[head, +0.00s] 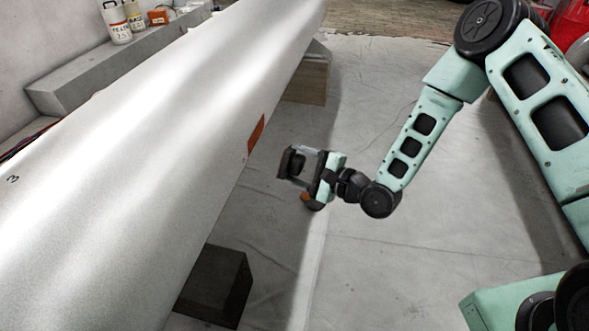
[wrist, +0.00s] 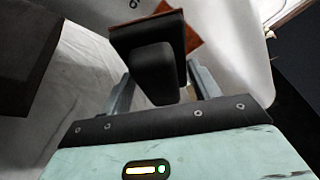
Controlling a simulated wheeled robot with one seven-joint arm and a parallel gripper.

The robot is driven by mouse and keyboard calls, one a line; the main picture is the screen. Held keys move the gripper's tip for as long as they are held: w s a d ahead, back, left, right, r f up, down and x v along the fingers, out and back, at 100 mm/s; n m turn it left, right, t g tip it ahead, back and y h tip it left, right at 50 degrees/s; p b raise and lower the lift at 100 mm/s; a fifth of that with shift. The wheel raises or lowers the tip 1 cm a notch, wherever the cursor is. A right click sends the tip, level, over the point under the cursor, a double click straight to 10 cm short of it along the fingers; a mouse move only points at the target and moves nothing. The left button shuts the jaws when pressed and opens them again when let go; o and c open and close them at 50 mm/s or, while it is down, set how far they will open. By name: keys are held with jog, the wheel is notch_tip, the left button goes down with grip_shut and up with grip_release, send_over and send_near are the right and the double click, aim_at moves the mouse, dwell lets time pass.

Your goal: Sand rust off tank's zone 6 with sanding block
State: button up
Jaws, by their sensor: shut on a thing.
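The tank (head: 140,150) is a large pale metal cylinder lying diagonally across the left of the head view. An orange-brown rust patch (head: 256,134) shows on its right side; in the wrist view the patch (wrist: 190,38) is partly hidden behind the block. A mark like a 6 (wrist: 133,3) shows at the top of the wrist view. My gripper (head: 300,163) is shut on the dark sanding block (wrist: 154,62), which has a brown edge on its far side. In the head view, the block appears to the right of the tank, apart from it.
A wooden support block (head: 306,82) and a dark block (head: 216,283) stand under the tank. A small orange item (head: 307,199) shows just below my gripper. Bottles (head: 117,22) stand on a ledge at upper left. Sheeted floor right of the tank is mostly clear.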

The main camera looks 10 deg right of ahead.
aim_at(258, 135)
jog(key=shift+s+a+r, duration=0.1)
jog(key=shift+s+a, duration=0.05)
jog(key=shift+a, duration=0.65)
jog(key=shift+w+a+r+b, duration=0.15)
jog(key=shift+w+a, duration=0.15)
jog(key=shift+a, duration=0.6)
jog(key=shift+w+a+r+b, duration=0.15)
jog(key=shift+w+a, duration=0.2)
jog(key=shift+a, duration=0.5)
jog(key=shift+w+a+r+b, duration=0.15)
jog(key=shift+w+a, duration=0.15)
jog(key=shift+a, duration=0.6)
jog(key=shift+w+a+r, duration=0.1)
jog(key=shift+w+a, duration=0.1)
jog(key=shift+a, duration=0.3)
jog(key=shift+w+a, duration=0.15)
jog(key=shift+a, duration=0.3)
jog(key=shift+w+d, duration=0.4)
jog(key=shift+w, duration=0.4)
jog(key=shift+w+d, duration=0.35)
jog(key=shift+w, duration=0.45)
jog(key=shift+w+d, duration=0.25)
jog(key=shift+w, duration=0.65)
jog(key=shift+w+d, duration=0.2)
jog(key=shift+w, duration=0.7)
